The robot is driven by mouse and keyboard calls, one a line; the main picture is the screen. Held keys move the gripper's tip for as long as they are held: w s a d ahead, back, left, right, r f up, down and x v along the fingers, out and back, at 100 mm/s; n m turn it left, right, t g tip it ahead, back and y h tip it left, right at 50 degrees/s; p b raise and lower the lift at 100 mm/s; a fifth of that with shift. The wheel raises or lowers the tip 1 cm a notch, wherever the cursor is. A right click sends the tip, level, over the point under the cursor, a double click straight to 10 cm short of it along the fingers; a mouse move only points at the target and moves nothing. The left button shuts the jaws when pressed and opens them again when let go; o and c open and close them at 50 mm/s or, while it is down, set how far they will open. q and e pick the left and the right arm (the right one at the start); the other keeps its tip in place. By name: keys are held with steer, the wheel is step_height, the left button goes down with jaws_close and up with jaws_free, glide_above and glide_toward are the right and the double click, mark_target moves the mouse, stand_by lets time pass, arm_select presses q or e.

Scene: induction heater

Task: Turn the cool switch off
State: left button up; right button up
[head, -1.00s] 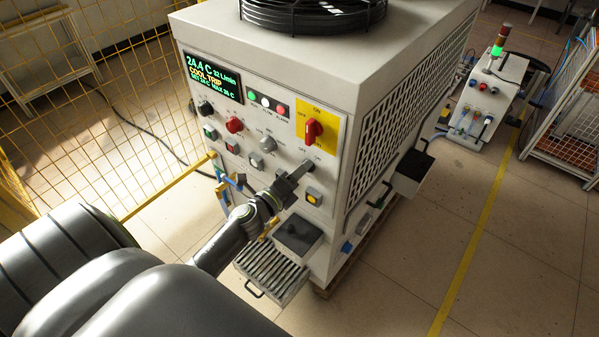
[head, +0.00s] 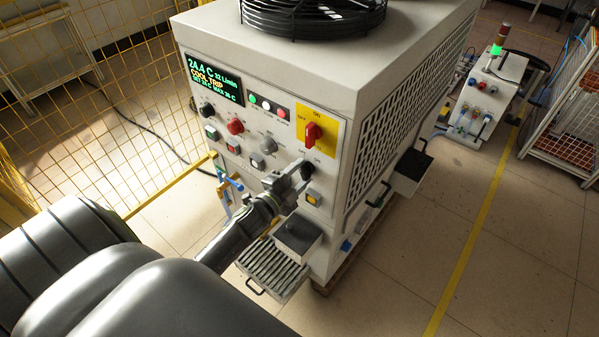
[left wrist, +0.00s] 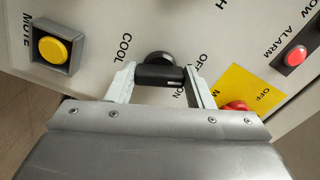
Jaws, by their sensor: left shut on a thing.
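The cool switch (head: 308,171) is a black rotary knob on the front panel of the grey-white cabinet, below the yellow plate. In the left wrist view the knob (left wrist: 160,74) sits beside the words COOL, OFF and ON, its black bar lying across the picture. My left gripper (head: 303,171) reaches it from the lower left. In the left wrist view its two pale fingers (left wrist: 160,76) stand at either end of the bar, shut on it. The lettering near the knob is partly covered by a finger. My right gripper is not in view.
A red switch (head: 312,133) on a yellow plate is just above the knob. A yellow MUTE button (head: 313,197) is just below. A display (head: 215,80) reads COOL TRIP.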

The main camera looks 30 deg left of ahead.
arm_select(q)
steer(key=shift+n, duration=0.7)
steer(key=shift+f+n+p, duration=0.1)
steer(key=shift+n+p, duration=0.2)
steer(key=o, duration=1)
steer(key=s+a+b, duration=0.1)
steer(key=s+b, duration=0.3)
steer(key=s, duration=1.3)
steer(key=shift+s+a, duration=0.2)
